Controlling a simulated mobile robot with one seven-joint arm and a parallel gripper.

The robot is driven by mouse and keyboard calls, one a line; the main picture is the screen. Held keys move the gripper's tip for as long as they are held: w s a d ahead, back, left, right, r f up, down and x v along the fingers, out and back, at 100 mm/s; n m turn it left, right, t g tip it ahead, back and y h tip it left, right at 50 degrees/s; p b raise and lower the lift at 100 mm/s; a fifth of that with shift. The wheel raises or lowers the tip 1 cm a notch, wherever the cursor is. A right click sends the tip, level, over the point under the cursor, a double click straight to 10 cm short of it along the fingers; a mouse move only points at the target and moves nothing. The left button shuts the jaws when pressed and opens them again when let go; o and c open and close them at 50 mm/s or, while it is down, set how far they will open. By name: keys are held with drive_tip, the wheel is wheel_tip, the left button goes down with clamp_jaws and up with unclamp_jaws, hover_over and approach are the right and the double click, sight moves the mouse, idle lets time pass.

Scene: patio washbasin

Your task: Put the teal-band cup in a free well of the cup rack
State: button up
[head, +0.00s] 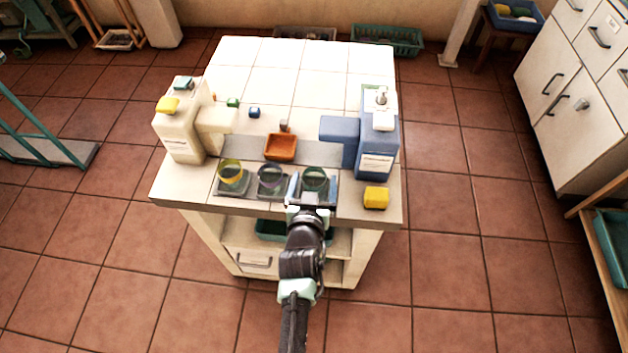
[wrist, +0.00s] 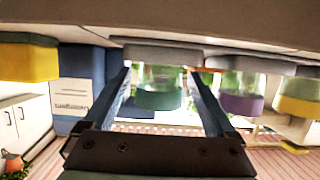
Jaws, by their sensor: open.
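The teal-band cup (head: 315,178) is clear and stands on a grey base at the front of the counter, rightmost of three cups. My gripper (head: 313,197) is at its near side. In the wrist view, which shows the scene upside down, the teal-band cup (wrist: 160,98) lies between the two spread fingers of my gripper (wrist: 160,85). The jaws are open, and I see no firm contact. The purple-band cup (head: 270,181) and yellow-band cup (head: 232,174) stand to its left on similar grey bases. I cannot make out a separate cup rack or a free well.
A blue dispenser (head: 374,145) and a yellow block (head: 376,197) stand on the right. A cream dispenser (head: 181,137) stands at the left. An orange dish (head: 280,147) sits behind the cups. The back of the counter (head: 305,75) is clear.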

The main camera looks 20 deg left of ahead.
drive_tip(key=shift+r, duration=0.15)
drive_tip(key=p+v, duration=0.1)
drive_tip(key=v, duration=1.1)
drive_tip(key=shift+p, duration=0.3)
drive_tip(key=w+d+r+m+t+h, duration=0.15)
drive_tip(key=w+r, duration=0.25)
drive_tip(key=r, duration=0.8)
drive_tip(key=w+d+r+t, duration=0.3)
drive_tip(key=w+r, duration=0.1)
drive_tip(key=r, duration=0.9)
drive_tip(key=w+d+r+m+t, duration=0.1)
drive_tip(key=w+d+r+t, duration=0.15)
drive_tip(key=r, duration=0.95)
drive_tip(key=s+d+r+t, duration=0.2)
drive_tip(key=s+r, duration=0.2)
drive_tip(key=r, duration=0.5)
drive_tip(key=s+d+r+t+h, duration=0.1)
drive_tip(key=s+r, duration=0.3)
drive_tip(key=r, duration=0.5)
drive_tip(key=s+d+r+t+h, duration=0.1)
drive_tip(key=s+d+r+t, duration=0.2)
drive_tip(key=r, duration=0.6)
drive_tip(key=shift+s+r+m+t, duration=0.15)
drive_tip(key=shift+s+m+t, duration=0.2)
drive_tip(key=shift+s+t, duration=0.2)
